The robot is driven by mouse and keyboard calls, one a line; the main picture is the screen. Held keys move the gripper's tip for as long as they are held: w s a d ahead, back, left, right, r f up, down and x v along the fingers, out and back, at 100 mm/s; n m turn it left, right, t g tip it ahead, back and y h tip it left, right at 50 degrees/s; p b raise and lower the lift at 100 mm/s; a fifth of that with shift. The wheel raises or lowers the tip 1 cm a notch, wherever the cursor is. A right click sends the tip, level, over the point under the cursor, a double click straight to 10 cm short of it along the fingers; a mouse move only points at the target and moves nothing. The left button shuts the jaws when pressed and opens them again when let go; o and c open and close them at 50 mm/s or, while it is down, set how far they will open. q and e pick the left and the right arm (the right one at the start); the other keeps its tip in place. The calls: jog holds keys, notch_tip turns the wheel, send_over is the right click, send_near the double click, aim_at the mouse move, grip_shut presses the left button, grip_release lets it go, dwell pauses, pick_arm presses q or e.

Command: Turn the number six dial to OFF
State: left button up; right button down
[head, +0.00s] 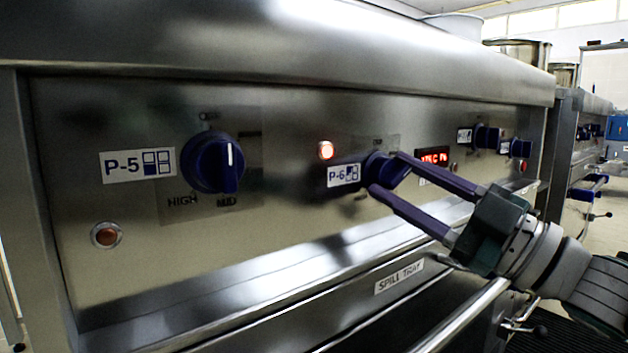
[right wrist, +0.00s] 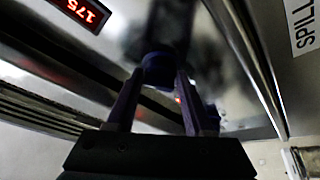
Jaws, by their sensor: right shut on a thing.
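The number six dial (head: 378,166) is a blue knob on the steel front panel, beside the P-6 label (head: 343,175). My right gripper (head: 386,172) reaches it from the right, with its two long fingers on either side of the knob and shut on it. In the right wrist view the dial (right wrist: 158,68) sits between the fingertips (right wrist: 160,78). The fingers hide much of the dial, so I cannot tell which mark its pointer faces. My left gripper is not in view.
A red display (head: 433,158) and more dials (head: 487,137) are to the right. A rail (head: 465,315) runs below, near the SPILL TRAY label (head: 399,277).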

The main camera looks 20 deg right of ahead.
jog(key=n+g, duration=0.1)
jog(key=n, duration=0.1)
jog(key=n+g+y, duration=0.1)
jog(key=n, duration=0.2)
jog(key=shift+d+r+p, duration=0.1)
jog(key=shift+p, duration=0.2)
jog(key=n+g+p, duration=0.1)
jog(key=n, duration=0.2)
jog(key=shift+d+r, duration=0.1)
jog(key=n+g+p, duration=0.2)
jog(key=n, duration=0.2)
jog(key=shift+w+r+n, duration=0.1)
jog(key=shift+n, duration=0.3)
jog(key=shift+n+h+p, duration=0.3)
jog(key=shift+n, duration=0.2)
jog(key=shift+g, duration=0.3)
jog(key=c, duration=0.6)
grip_release()
jog(key=shift+o, duration=1.4)
